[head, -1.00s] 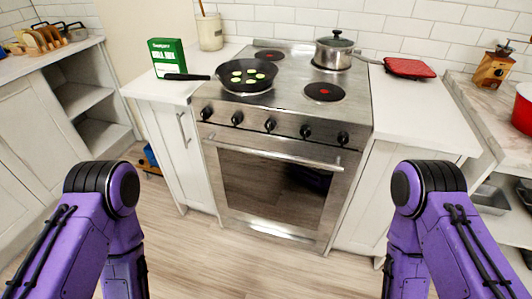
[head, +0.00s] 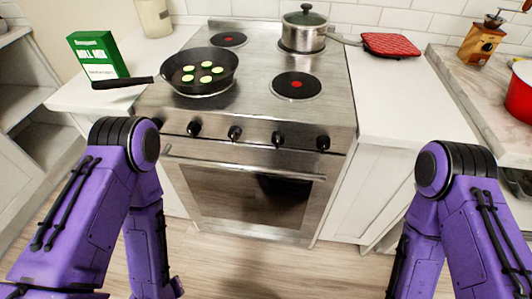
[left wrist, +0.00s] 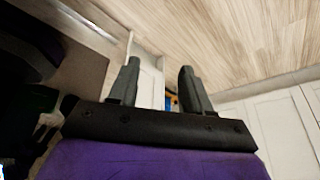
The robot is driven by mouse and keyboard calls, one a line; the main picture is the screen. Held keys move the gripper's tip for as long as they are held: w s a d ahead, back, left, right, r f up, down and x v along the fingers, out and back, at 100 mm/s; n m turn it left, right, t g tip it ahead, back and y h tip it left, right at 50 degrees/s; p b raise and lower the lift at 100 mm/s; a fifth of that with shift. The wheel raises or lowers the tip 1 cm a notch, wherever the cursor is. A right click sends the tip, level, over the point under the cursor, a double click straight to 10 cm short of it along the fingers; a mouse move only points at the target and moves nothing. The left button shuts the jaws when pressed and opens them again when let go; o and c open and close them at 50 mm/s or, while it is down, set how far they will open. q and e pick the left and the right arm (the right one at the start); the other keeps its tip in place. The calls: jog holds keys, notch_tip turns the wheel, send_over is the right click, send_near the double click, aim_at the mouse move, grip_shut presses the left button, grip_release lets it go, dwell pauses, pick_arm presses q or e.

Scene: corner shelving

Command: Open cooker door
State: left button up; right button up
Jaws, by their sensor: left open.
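The steel cooker stands ahead of me in the head view, with its oven door (head: 240,205) shut. The door has a dark window and a long horizontal bar handle (head: 240,167) along its top edge, below a row of black knobs. My left gripper (left wrist: 158,82) shows in the left wrist view, open and empty, its two dark fingers apart. It points towards the floor and white cabinet fronts and touches nothing that I can see. In the head view both purple arms stand before the cooker, but neither gripper's fingers show. My right gripper is out of frame.
A black pan (head: 199,71) with green-rimmed slices and a lidded pot (head: 304,29) stand on the cooktop. A green box (head: 97,56) stands on the left counter. White cabinets flank the cooker. Wood floor (head: 215,262) before the door is clear.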

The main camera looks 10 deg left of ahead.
pick_arm(q)
jog(key=w+d+r+n+t+h, duration=0.3)
jog(key=w+d+r+t, duration=0.15)
jog(key=w, duration=0.55)
jog(key=n+t+h, duration=0.4)
jog(key=t+h, duration=0.3)
send_near(236, 170)
jog(key=shift+g, duration=0.25)
jog(key=x, duration=1)
jog(key=shift+w+r, duration=0.1)
jog(key=shift+r, duration=0.2)
jog(key=shift+w+d+f, duration=0.15)
jog(key=shift+w+d, duration=0.1)
jog(key=shift+w, duration=0.3)
grip_shut()
jog(key=shift+f+b, duration=0.1)
jog(key=shift+b, duration=0.25)
